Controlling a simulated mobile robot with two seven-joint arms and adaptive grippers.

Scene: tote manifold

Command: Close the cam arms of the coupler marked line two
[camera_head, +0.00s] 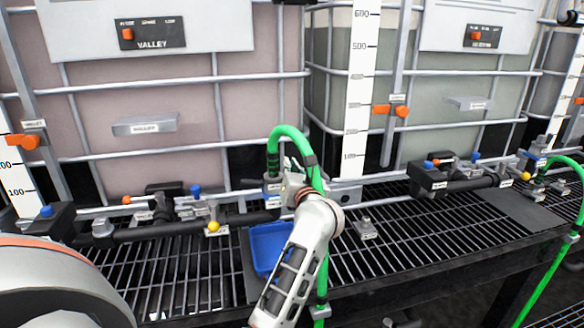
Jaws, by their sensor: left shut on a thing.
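My right gripper is not in view.
A blue tray (262,262) sits in the grating (180,285) below the coupler. Two caged totes stand behind, the left one with a VALLEY plate (150,34). Valve pipes with yellow (213,226) and blue knobs run along the front. A small metal fitting (367,229) is right of my wrist.

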